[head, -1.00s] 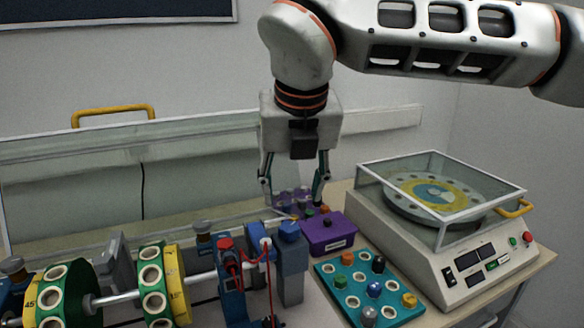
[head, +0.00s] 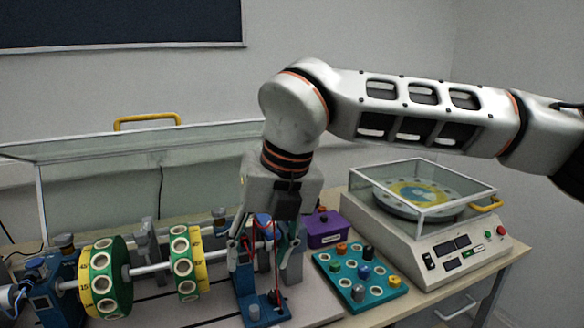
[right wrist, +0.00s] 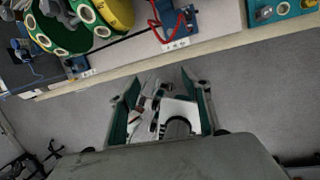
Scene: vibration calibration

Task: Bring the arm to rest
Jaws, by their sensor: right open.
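My right arm (head: 425,112) comes in from the right of the head view and bends down at the wrist. My right gripper (head: 262,252) points downward, in front of the rotor rig's blue bearing stand (head: 247,295) in that view. Its fingers are spread with nothing held between them. In the right wrist view the open gripper (right wrist: 160,85) shows over grey floor, with the table edge (right wrist: 160,42) beyond its fingertips. Pale mechanical parts show below between the fingers; I cannot tell what they are. My left gripper is not seen.
The rotor rig has green-yellow discs (head: 108,278) on a shaft, with a raised clear cover (head: 100,190) behind. To the right are a purple box (head: 326,232), a teal tray (head: 328,272) of weights and a balancing machine (head: 440,238) under a clear lid.

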